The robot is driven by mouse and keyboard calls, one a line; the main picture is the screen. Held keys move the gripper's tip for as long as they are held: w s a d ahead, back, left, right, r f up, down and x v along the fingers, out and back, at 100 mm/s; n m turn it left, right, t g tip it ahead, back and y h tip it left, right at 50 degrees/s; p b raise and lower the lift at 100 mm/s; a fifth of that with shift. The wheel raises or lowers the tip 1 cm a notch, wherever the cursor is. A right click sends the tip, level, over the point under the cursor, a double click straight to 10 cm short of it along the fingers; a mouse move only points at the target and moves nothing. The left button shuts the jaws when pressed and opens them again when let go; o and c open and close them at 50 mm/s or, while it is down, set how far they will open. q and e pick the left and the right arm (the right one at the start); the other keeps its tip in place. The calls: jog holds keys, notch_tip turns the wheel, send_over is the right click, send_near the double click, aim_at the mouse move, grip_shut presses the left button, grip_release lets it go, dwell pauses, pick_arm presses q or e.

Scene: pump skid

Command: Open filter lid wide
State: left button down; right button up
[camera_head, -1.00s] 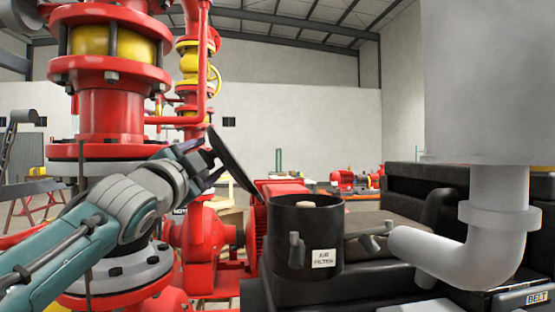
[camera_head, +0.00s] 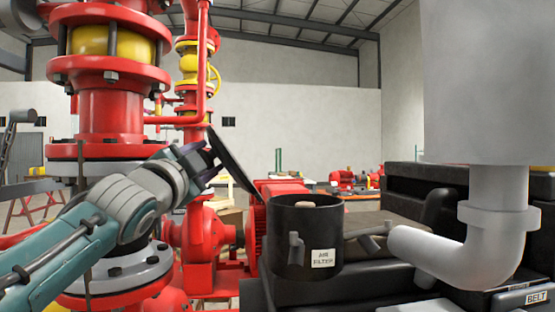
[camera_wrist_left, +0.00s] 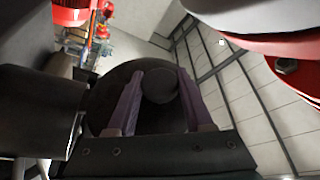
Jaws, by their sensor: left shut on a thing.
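The black air filter housing (camera_head: 303,238), labelled "AIR FILTER", stands with its top uncovered, and a pale piece shows inside its mouth. The dark round filter lid (camera_head: 232,160) is swung up and tilted back to the left of the housing. My left gripper (camera_head: 208,163) is at the lid's outer face. In the left wrist view, the purple fingers of my left gripper (camera_wrist_left: 157,92) are on either side of a round dark knob (camera_wrist_left: 159,86) on the lid (camera_wrist_left: 108,98), shut on it. My right gripper is not in view.
Red flanged piping (camera_head: 108,115) rises close behind my left arm. A red pump (camera_head: 200,238) is left of the housing. A grey elbow pipe (camera_head: 480,240) and dark engine block (camera_head: 430,190) stand to the right.

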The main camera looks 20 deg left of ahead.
pick_arm(q)
jog(key=shift+w+d+r+m+g+h+p, duration=0.25)
jog(key=shift+d+r+m+p, duration=0.35)
jog(key=shift+p, duration=0.65)
jog(key=shift+w+d+r+m+g+h+p, duration=0.15)
jog(key=shift+w+d+r+m+p, duration=0.1)
jog(key=shift+r+m+p, duration=0.8)
jog(key=shift+d+f+p, duration=0.15)
jog(key=shift+f+p, duration=0.15)
jog(key=shift+p, duration=0.1)
jog(key=shift+f, duration=0.1)
jog(key=shift+c, duration=1.5)
grip_release()
jog(key=s+f+b, duration=0.1)
jog(key=s+b, duration=0.1)
jog(key=s, duration=0.7)
jog(key=shift+s+d+f, duration=0.15)
jog(key=shift+s+d, duration=0.25)
